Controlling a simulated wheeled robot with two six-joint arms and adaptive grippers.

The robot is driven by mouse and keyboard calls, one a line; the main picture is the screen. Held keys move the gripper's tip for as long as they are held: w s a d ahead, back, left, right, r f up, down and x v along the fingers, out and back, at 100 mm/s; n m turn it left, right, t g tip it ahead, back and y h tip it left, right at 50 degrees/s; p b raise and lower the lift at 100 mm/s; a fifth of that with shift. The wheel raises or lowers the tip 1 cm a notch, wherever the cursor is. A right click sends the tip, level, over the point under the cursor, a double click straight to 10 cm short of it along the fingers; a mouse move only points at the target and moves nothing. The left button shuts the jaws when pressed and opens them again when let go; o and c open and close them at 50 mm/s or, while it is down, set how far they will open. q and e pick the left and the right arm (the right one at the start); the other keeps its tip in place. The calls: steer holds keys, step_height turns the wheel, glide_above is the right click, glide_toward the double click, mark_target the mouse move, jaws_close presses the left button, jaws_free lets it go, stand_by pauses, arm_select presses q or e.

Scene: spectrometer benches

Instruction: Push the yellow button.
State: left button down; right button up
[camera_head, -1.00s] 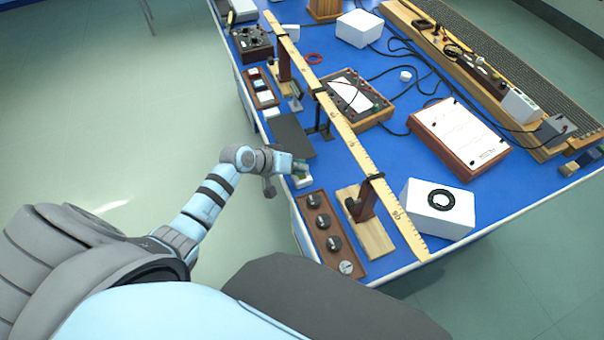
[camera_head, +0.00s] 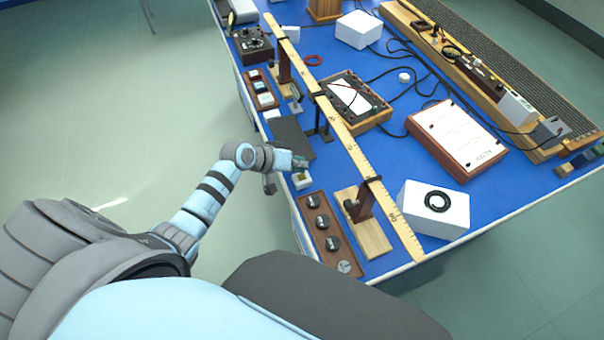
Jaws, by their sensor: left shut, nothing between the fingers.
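A small pale box with a yellowish top (camera_head: 302,181) lies near the left edge of the blue table; it is too small to tell whether this top is the yellow button. My left gripper (camera_head: 301,162) is shut and empty. It is just beyond the small box in the picture, over the near end of a dark flat plate (camera_head: 291,137). I cannot tell whether it touches anything. A wooden strip with several small square pieces (camera_head: 259,89) lies further up the left edge. My right gripper is not in view.
A long yellow ruler (camera_head: 345,135) on wooden stands runs along the blue table (camera_head: 410,85), right of my gripper. A brown board with several dark knobs (camera_head: 324,232) lies nearer. A white box with a black ring (camera_head: 434,211) stands right. Floor left of the table is clear.

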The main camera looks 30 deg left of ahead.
mark_target(300, 175)
arm_select(q)
step_height(300, 175, up, 2)
steer(key=shift+r+p, duration=0.25)
steer(key=shift+p, duration=0.7)
steer(key=shift+r+p, duration=0.55)
steer(key=shift+r, duration=0.5)
steer(key=shift+f, duration=0.1)
